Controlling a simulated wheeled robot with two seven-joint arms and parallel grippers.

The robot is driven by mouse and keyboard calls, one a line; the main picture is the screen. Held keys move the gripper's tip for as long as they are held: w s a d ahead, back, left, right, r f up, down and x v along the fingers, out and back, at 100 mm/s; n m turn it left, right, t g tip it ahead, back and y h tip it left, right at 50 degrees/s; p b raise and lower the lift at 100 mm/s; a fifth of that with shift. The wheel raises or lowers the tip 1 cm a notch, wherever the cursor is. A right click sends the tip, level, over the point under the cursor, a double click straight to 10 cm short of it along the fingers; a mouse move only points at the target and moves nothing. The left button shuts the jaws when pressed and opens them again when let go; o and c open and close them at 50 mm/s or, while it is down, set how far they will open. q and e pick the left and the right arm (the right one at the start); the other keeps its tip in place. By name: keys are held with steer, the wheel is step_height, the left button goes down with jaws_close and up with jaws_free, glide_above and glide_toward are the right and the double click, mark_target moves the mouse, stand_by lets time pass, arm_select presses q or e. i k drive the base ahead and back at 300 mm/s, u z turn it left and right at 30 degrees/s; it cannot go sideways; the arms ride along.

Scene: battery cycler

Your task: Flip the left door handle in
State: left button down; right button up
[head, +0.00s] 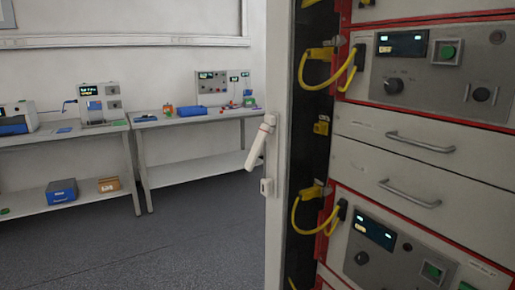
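The left door (281,90) of the cabinet stands open in the head view, seen nearly edge-on just left of the cabinet's interior. Its white handle (258,146) is on the door's left side at mid-height. The handle sticks out from the door, with its grip slanting down and to the left from a pivot at the top. A small white latch piece (267,187) sits below it on the door. Neither of my grippers is in view.
The cabinet holds instrument modules (430,68), drawers with metal handles (420,142) and looped yellow cables (320,75). Workbenches (195,117) with equipment line the back wall. The grey floor (175,240) left of the door is clear.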

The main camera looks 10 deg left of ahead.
mark_target(265, 129)
steer(key=k, duration=0.5)
steer(key=u, duration=0.8)
steer(key=i, duration=0.85)
steer(key=z, duration=0.4)
steer(key=i, duration=0.65)
steer(key=z, duration=0.65)
